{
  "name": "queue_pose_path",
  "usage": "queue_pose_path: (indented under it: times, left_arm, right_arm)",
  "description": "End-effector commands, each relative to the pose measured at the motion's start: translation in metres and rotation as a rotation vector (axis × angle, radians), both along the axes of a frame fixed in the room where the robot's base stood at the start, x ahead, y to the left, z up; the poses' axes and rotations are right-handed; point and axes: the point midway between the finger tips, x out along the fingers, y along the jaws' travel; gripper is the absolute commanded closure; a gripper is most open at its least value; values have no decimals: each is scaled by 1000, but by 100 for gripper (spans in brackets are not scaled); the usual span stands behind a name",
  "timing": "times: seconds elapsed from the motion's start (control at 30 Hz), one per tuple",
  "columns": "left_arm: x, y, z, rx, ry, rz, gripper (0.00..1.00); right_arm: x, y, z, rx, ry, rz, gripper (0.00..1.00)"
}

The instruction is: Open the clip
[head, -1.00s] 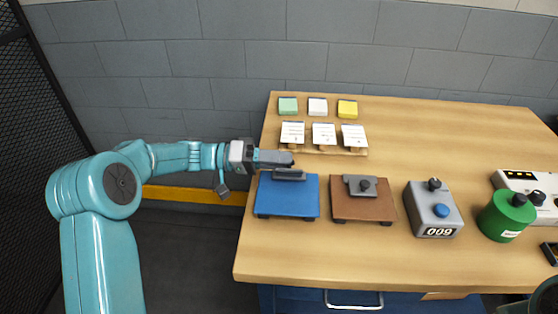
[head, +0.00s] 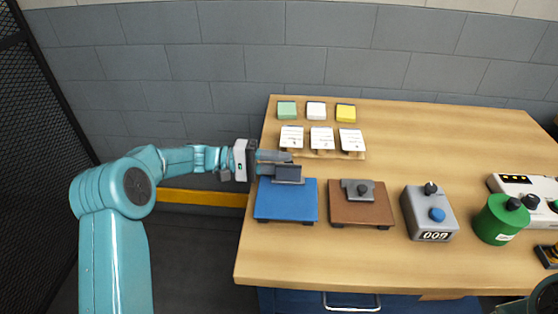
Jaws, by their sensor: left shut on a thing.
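A blue board (head: 286,203) stands on the left part of the table, with a grey clip (head: 288,174) along its back edge. The clip's grey plate is tilted up from the board. My left gripper (head: 280,165) reaches in from the left and is shut on the clip at the plate's upper part; the fingers partly hide it. My right gripper is not in view; only a bit of my right arm shows at the bottom right corner.
A brown board (head: 361,208) with a grey latch and knob (head: 362,189) stands to the right. Beyond it are a grey counter box (head: 430,214), a green canister (head: 500,220) and a white panel (head: 529,188). Cards (head: 321,138) and coloured pads (head: 316,109) lie behind. The table front is clear.

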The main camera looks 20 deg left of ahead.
Motion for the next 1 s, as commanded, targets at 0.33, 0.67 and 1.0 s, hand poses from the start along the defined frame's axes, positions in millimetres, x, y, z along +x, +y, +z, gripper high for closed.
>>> queue_pose_path:
  times: [0.33, 0.67, 1.0]
  left_arm:
    - [0, 0, -1, -6, 18, 0, 100]
    - [0, 0, -1, -5, 18, -1, 52]
    - [0, 0, -3, -3, 20, -2, 52]
  right_arm:
    - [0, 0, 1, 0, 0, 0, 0]
    - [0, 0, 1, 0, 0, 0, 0]
    - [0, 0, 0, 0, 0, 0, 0]
